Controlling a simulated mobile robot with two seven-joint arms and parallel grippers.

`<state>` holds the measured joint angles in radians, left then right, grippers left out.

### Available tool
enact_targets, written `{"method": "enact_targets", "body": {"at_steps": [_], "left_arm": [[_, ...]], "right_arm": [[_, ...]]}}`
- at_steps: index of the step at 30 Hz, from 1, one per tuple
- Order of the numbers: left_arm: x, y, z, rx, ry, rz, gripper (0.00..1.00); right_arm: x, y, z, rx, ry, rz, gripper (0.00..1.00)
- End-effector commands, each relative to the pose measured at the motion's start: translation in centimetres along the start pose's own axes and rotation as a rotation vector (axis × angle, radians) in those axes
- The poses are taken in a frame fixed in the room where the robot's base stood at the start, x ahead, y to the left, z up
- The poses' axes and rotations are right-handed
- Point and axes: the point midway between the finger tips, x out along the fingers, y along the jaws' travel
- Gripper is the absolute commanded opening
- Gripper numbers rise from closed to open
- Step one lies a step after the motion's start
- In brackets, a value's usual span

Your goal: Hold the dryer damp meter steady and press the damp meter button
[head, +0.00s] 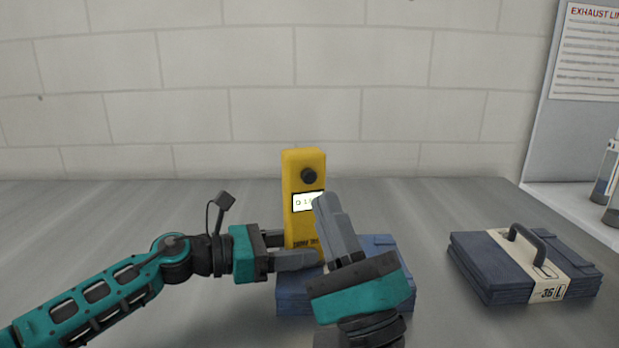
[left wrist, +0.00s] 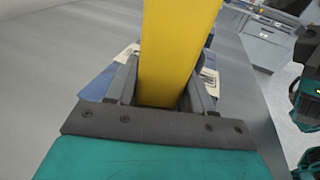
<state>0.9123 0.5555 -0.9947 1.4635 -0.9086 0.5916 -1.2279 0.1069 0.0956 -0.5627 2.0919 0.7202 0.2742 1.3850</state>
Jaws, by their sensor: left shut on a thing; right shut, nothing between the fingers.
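My left gripper (head: 297,254) is shut on the meter's lower part, coming from the left. In the left wrist view the meter (left wrist: 176,50) sits between both fingers of the left gripper (left wrist: 160,95). My right gripper (head: 326,204) is shut and empty, its tips in front of the screen's right edge, below the button. The right fingers hide part of the meter's lower face.
A blue folded stack (head: 391,262) lies by the meter, partly hidden by my right gripper. Another blue stack (head: 490,265) with a dark handle and a label lies to the right. A pale brick wall (head: 240,90) stands behind. The counter's left side is clear.

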Motion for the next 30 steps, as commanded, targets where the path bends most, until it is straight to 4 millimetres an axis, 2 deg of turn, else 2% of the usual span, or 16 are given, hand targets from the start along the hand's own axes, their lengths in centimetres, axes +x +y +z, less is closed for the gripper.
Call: {"method": "enact_targets", "body": {"at_steps": [6,7,15,24,26,30], "left_arm": [[0.0,0.0,0.0,-0.001,0.0,0.0,0.35],[0.0,0.0,0.0,-0.001,0.0,0.0,0.55],[0.0,0.0,0.0,0.0,0.0,0.0,0.81],[-0.3,0.0,0.0,0.0,0.0,0.001,0.82],[-0.8,0.1,-0.1,-0.001,0.001,0.002,0.82],[-3.0,0.1,-0.1,-0.001,0.002,0.003,0.82]], "right_arm": [[0.0,0.0,0.0,0.0,0.0,0.0,0.0],[0.0,0.0,0.0,0.0,0.0,0.0,0.0],[0.0,0.0,0.0,0.0,0.0,-0.001,0.0],[0.0,0.0,0.0,0.0,0.0,-0.001,0.0],[0.0,0.0,0.0,0.0,0.0,0.0,0.0],[0.0,0.0,0.0,0.0,0.0,0.0,0.0]]}}
